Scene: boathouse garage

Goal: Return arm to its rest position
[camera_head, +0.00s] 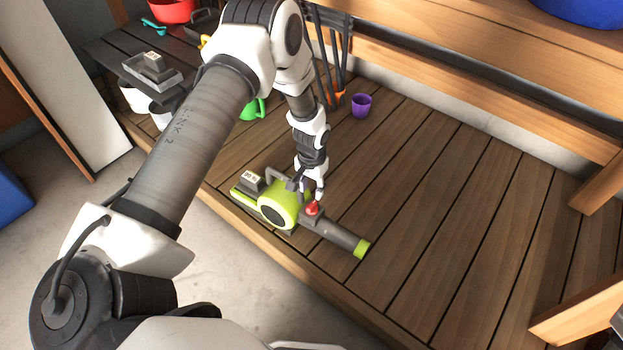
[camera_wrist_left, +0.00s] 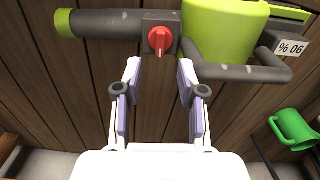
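My left gripper (camera_head: 311,192) is over the wooden deck, just above a lime-green and dark grey blower-like tool (camera_head: 278,206). In the left wrist view my left gripper (camera_wrist_left: 159,72) has its two fingers apart with nothing between them. The tool's red knob (camera_wrist_left: 160,41) shows just beyond the fingertips, and in the head view the red knob (camera_head: 312,208) is right beside them. I cannot tell whether a fingertip touches the tool. My left arm reaches across the head view from the lower left. My right gripper is in neither view.
The wooden deck (camera_head: 440,215) is clear to the right of the tool. A purple cup (camera_head: 361,105) stands further back, and a green watering-can-like item (camera_wrist_left: 292,128) lies nearby. A dark slatted table (camera_head: 112,52) with a red bucket is at back left. Wooden beams border the right.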

